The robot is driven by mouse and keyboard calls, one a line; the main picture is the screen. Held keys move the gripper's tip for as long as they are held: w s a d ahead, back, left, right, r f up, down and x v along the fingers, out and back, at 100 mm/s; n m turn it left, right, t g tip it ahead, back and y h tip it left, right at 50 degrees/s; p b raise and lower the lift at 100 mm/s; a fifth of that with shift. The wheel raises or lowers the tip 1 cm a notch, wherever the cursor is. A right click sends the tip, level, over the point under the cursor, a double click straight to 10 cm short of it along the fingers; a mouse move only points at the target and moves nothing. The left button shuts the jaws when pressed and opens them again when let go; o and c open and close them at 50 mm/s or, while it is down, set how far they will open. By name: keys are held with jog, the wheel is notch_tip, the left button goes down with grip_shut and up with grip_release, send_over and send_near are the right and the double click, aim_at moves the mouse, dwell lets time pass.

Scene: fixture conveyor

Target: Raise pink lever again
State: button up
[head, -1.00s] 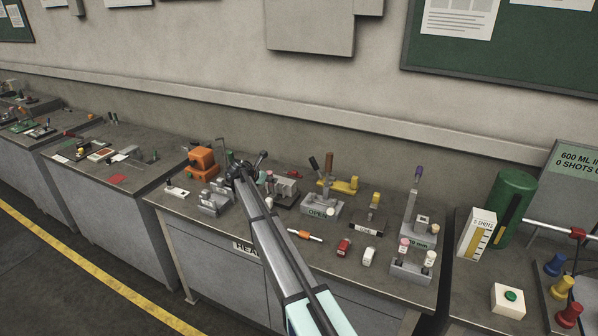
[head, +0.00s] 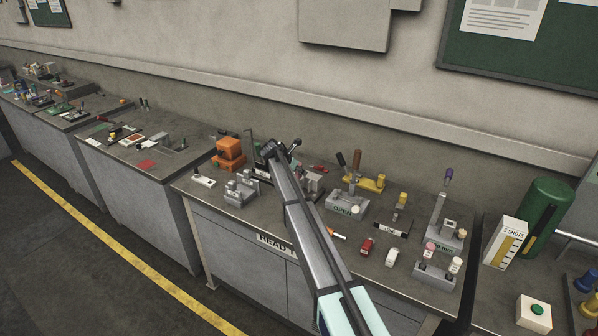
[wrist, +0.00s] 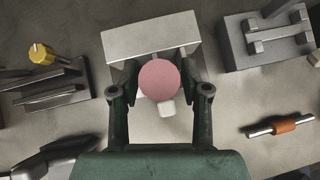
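In the wrist view the round pink knob of the pink lever (wrist: 160,80) sits between my gripper's two dark fingers (wrist: 160,84). The fingers press in on its left and right sides. A small pale piece shows just below the knob, and the light grey block of its fixture (wrist: 150,40) lies behind it. The knob is seen end on, so the lever's tilt cannot be told.
An orange-banded rod (wrist: 288,126) lies right of the gripper, with a grey fixture (wrist: 268,40) above it. A yellow-knobbed fixture (wrist: 45,82) is at left. In the head view an orange block (head: 230,148) stands left of my arm and an OPEN fixture (head: 345,204) right of it.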

dwell(0.3)
jog(key=v, duration=1.2)
